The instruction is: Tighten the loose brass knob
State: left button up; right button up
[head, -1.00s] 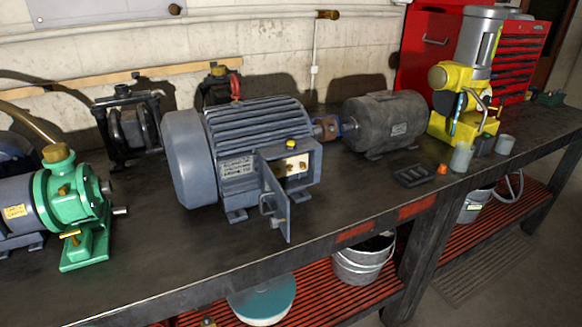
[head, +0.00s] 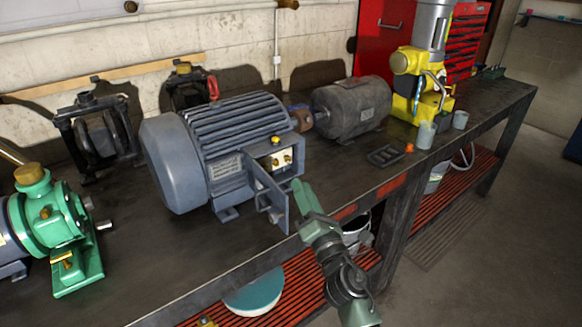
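The large grey motor (head: 216,150) stands on the bench with its terminal box door (head: 266,190) hanging open. Inside the box, small brass knobs (head: 281,160) sit on a pale plate. A yellow knob (head: 276,140) is on top of the box. The green pump (head: 45,222) at left also has brass parts, including a brass handle (head: 62,257) low on its front. I cannot tell which knob is loose. My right gripper (head: 299,190) is in front of the box, just right of its door and below the knobs, apparently apart from them. Its finger gap is not clear. My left gripper is out of view.
A dark grey motor (head: 352,108) and a yellow machine (head: 420,80) stand farther right. Cups (head: 425,135), an orange piece (head: 409,148) and a dark tray (head: 387,156) lie near the bench's front edge. The bench (head: 150,262) is clear in front of the large motor.

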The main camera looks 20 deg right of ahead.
aim_at(289, 162)
jog(key=p+x, duration=0.1)
jog(key=x, duration=0.6)
jog(key=shift+w+a+r, duration=0.1)
jog(key=shift+w+a, duration=0.05)
jog(key=shift+w, duration=0.05)
grip_shut()
